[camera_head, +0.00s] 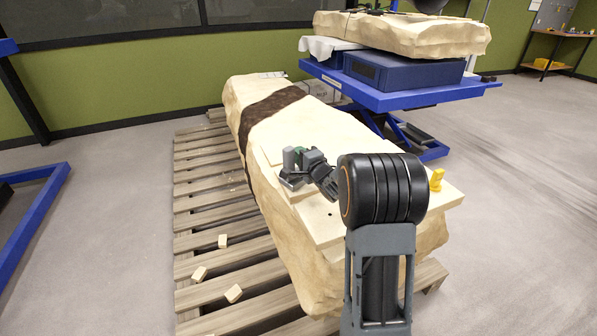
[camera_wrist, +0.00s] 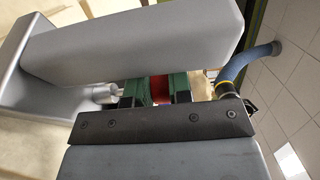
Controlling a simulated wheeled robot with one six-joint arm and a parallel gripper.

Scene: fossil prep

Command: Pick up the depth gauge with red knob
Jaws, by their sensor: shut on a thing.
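The depth gauge (camera_wrist: 138,92) shows in the wrist view as a green body with a red knob (camera_wrist: 160,88). It sits between the two grey jaws of my gripper (camera_wrist: 150,95), which is shut on it; the jaws hide much of it. In the head view my gripper (camera_head: 297,172) is at the top of the large pale plaster block (camera_head: 330,126), with a small green part of the gauge (camera_head: 301,155) showing at the jaws. I cannot tell whether the gauge still touches the block.
A yellow object (camera_head: 437,180) stands on the block's right end. A brown strap (camera_head: 268,107) crosses the block, which lies on a wooden pallet (camera_head: 200,187) with loose wood pieces (camera_head: 233,293). A blue lift table (camera_head: 392,98) with another block stands behind. Grey floor is clear at right.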

